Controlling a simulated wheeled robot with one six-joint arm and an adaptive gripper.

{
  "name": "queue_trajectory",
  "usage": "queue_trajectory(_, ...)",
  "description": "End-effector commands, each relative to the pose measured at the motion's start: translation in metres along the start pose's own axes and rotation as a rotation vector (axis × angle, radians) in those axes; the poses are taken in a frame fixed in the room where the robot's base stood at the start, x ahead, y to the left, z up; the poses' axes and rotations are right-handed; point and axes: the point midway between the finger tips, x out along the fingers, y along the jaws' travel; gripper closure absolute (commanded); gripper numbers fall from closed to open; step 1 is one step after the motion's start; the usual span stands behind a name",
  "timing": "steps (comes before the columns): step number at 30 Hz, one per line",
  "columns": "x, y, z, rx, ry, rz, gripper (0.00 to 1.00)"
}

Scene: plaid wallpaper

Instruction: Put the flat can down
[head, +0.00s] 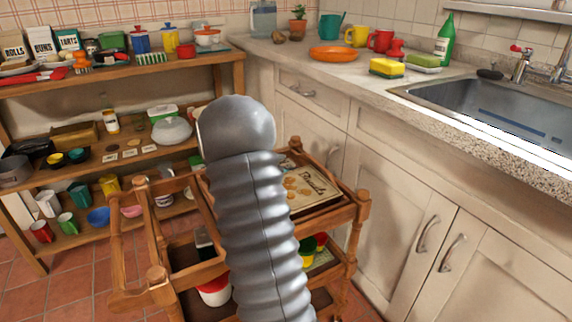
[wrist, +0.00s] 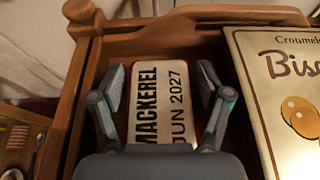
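The flat can (wrist: 162,98) is a pale rectangular tin marked "MACKEREL JUN 2027", with a little red at its side. In the wrist view it lies in the wooden tray of the trolley (wrist: 195,42), left of a biscuit tin (wrist: 292,100). My gripper (wrist: 162,78) is over it, one finger on each side. The fingers stand apart, with a narrow gap beside the can at the fingertips. The near end of the can is hidden by my gripper. In the head view my arm hides both the can and the gripper.
The wooden trolley (head: 160,275) has raised rails and posts, with several cups on its lower shelf. The biscuit tin also shows in the head view (head: 312,190). Cabinets and a sink (head: 490,108) stand to the right. Crowded shelves (head: 120,160) stand behind left.

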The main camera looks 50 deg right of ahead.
Motion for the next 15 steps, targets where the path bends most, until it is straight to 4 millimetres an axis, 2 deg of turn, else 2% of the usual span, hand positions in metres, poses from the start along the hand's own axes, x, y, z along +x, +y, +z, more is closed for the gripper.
queue_trajectory(8, -0.006, 0.001, 0.003, 0.000, 0.000, 0.002, 0.23)
queue_trajectory(15, -0.047, 0.001, 0.002, 0.000, 0.000, 0.006, 0.23)
